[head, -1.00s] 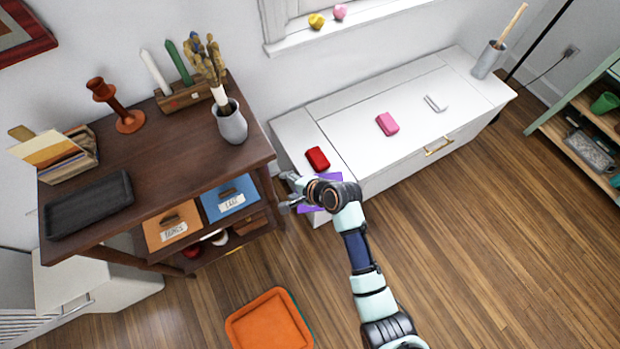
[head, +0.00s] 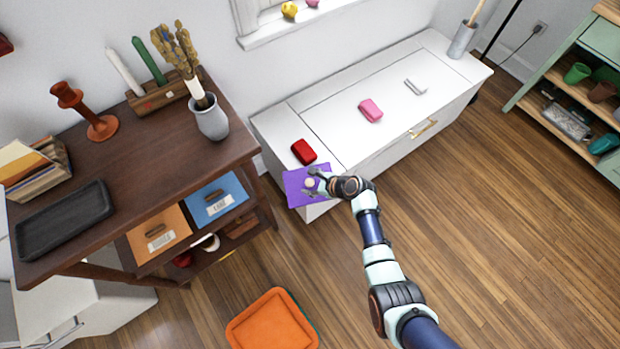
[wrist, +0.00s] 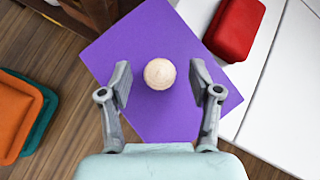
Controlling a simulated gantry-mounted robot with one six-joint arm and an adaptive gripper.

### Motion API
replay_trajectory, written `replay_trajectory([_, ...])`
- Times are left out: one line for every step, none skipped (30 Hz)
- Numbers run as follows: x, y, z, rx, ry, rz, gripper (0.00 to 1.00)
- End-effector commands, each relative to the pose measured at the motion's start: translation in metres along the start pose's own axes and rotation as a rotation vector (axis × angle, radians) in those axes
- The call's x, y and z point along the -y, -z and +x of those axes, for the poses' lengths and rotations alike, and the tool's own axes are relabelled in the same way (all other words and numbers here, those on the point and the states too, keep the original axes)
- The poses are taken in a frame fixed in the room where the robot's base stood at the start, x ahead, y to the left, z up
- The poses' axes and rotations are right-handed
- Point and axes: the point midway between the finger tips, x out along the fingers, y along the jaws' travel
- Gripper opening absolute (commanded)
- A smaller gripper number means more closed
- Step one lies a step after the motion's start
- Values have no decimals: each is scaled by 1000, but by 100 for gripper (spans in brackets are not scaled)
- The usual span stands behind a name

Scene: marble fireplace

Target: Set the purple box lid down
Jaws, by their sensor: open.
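The purple box lid (head: 297,184) is a flat purple square with a pale round knob (wrist: 160,74) on top. It lies at the left front end of the white cabinet, close to the red box, and its left part reaches past the cabinet's edge. It also shows in the wrist view (wrist: 140,42), where floor is visible past its left side. My gripper (head: 315,184) is above the lid. In the wrist view my gripper (wrist: 162,84) is open, one finger on each side of the knob, with gaps between. Whether the lid is fully supported is hard to tell.
A red box (head: 303,151) sits just behind the lid. A pink box (head: 370,110) and a white box (head: 415,86) stand farther right on the white cabinet (head: 345,130). The dark wooden desk (head: 130,170) is at left.

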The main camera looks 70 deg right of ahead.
Motion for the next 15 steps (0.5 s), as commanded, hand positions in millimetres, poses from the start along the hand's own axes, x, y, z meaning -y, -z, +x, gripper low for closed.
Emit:
replay_trajectory([-2, 5, 16, 1, -1, -2, 63])
replay_trajectory([-2, 5, 20, 1, -2, -2, 63])
replay_trajectory([-2, 3, 22, 0, -2, -2, 63])
replay_trajectory([-1, 2, 23, 0, -2, -2, 63])
replay_trajectory([-1, 1, 23, 0, -1, -1, 63])
replay_trajectory([0, 0, 22, 0, -1, -1, 63])
replay_trajectory([0, 0, 21, 0, -1, -1, 63])
replay_trajectory([0, 0, 21, 0, -1, -1, 63])
replay_trajectory([0, 0, 21, 0, -1, -1, 63])
replay_trajectory([0, 0, 21, 0, -1, -1, 60])
replay_trajectory([0, 0, 21, 0, -1, -1, 55])
replay_trajectory([0, 0, 20, 0, -1, -1, 48])
replay_trajectory([0, 0, 20, 0, -1, -1, 43])
replay_trajectory([0, 0, 20, 0, -1, -1, 38])
replay_trajectory([0, 0, 20, 0, -1, -1, 31])
